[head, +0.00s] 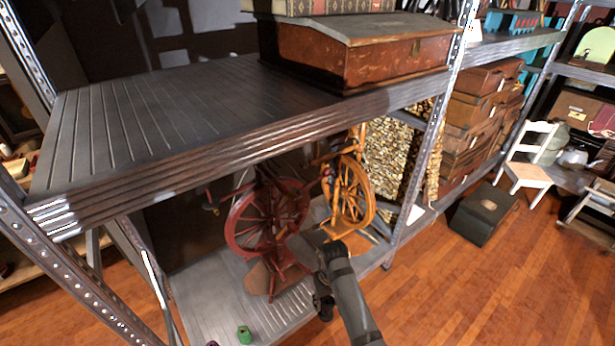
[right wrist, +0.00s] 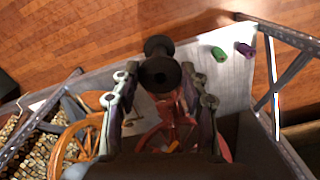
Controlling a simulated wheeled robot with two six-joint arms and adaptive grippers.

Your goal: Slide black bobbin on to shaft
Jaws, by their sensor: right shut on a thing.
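The black bobbin (right wrist: 160,74) shows in the right wrist view, with two round flanges. My right gripper (head: 322,298) is shut on it and holds it between the two fingers. In the head view the gripper is small and dark in front of the lower shelf, and the bobbin cannot be made out there. A red spinning wheel (head: 240,226) stands on the lower shelf, left of and behind the gripper. An orange spinning wheel (head: 365,204) stands farther right. I cannot pick out the shaft in either view. My left gripper is not in view.
A green bobbin (right wrist: 219,54) and a purple bobbin (right wrist: 244,49) are on the lower metal shelf (head: 205,290). The upper shelf (head: 150,110) overhangs the wheels. A shelf post (head: 425,150) rises at the right. The wooden floor (head: 460,290) at the right is open.

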